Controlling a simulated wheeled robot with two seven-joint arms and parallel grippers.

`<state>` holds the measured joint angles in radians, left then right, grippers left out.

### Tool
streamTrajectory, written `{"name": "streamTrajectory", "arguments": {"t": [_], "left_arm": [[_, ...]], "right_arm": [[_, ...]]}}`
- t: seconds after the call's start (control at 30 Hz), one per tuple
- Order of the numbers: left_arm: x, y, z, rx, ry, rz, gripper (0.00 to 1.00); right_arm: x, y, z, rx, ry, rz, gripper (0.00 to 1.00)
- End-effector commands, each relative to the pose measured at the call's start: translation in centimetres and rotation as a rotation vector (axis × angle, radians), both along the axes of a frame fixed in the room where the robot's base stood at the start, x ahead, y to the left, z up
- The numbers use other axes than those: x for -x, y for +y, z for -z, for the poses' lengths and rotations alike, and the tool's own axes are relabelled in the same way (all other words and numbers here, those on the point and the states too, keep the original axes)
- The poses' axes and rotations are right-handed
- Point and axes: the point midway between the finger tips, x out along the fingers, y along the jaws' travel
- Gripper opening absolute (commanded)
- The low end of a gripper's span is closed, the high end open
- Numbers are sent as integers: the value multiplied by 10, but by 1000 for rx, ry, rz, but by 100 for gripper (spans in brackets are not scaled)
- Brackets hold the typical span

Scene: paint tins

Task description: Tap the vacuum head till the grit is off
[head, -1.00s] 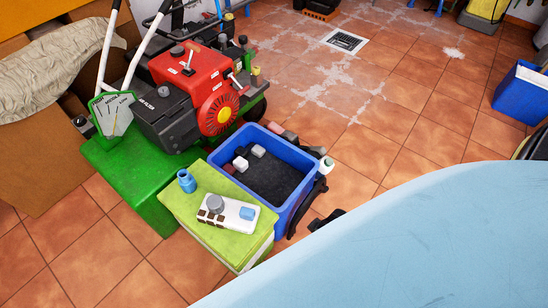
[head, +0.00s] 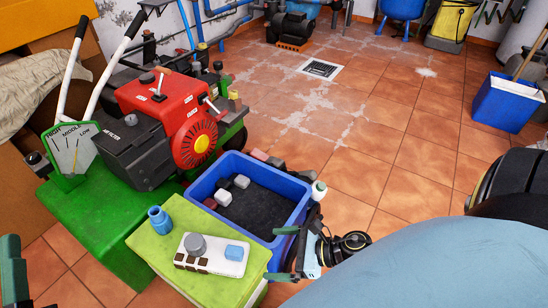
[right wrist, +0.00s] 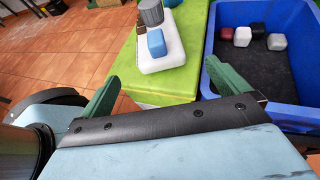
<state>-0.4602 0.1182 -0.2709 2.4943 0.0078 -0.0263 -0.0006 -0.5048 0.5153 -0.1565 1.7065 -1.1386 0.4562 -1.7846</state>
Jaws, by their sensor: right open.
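A white flat unit (head: 222,259) with a grey round knob, a blue block and small brown pieces lies on a lime-green box (head: 150,252). I cannot tell whether it is the vacuum head, and no grit on it can be made out. It also shows in the right wrist view (right wrist: 170,53). My right gripper (head: 270,254) is open and empty, at the right edge of the green box by the blue bin. Its two green fingers stand wide apart in the right wrist view (right wrist: 162,70). A dark green part at the left edge looks like my left gripper (head: 12,268), mostly cut off.
A blue bin (head: 296,226) holds dark material and several small blocks. A blue jar (head: 159,220) stands on the green box. A red engine machine (head: 165,120) stands behind on a green base.

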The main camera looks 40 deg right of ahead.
Motion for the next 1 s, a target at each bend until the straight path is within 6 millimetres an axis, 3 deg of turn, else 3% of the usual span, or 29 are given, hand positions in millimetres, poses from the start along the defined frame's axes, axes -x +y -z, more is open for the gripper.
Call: {"name": "streamTrajectory", "arguments": {"t": [0.27, 0.7, 1.0], "left_arm": [[3, 0, -7, 14, -42, 1, 36], [16, 4, -20, 71, -236, -1, 36], [26, 6, -26, 101, -337, -1, 36]], "right_arm": [[-4, 8, 6, 22, -15, -33, 100], [-60, 58, 37, 18, -15, -28, 100], [-85, 81, 51, 18, -12, -28, 100]]}}
